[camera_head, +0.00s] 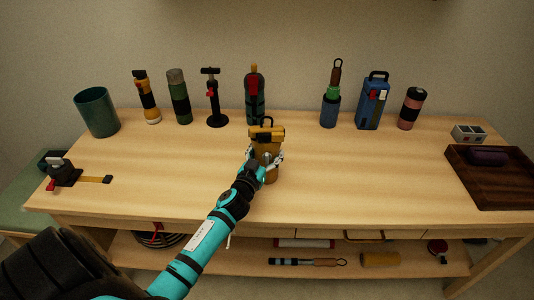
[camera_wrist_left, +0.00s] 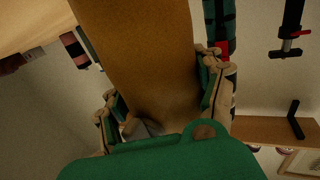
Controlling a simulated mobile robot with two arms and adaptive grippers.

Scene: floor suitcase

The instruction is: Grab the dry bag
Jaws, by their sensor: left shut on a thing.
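The dry bag (camera_head: 266,149) is a mustard-yellow, upright bag with a dark strap and buckle at its top, standing at the middle of the wooden table. My left gripper (camera_head: 266,164) reaches in from the front and is shut around its body. In the left wrist view the yellow-brown bag (camera_wrist_left: 145,60) fills the middle, and the fingers of my left gripper (camera_wrist_left: 165,95) lie on either side of it. Whether its base touches the table is hard to tell. My right gripper is in neither view.
Along the table's (camera_head: 370,170) back edge stand a green cup (camera_head: 97,112), several bottles, a small pump (camera_head: 212,100) and a blue container (camera_head: 373,102). A strap with a black buckle (camera_head: 62,172) lies at left. A dark wooden tray (camera_head: 490,187) is at right. The front middle-right is clear.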

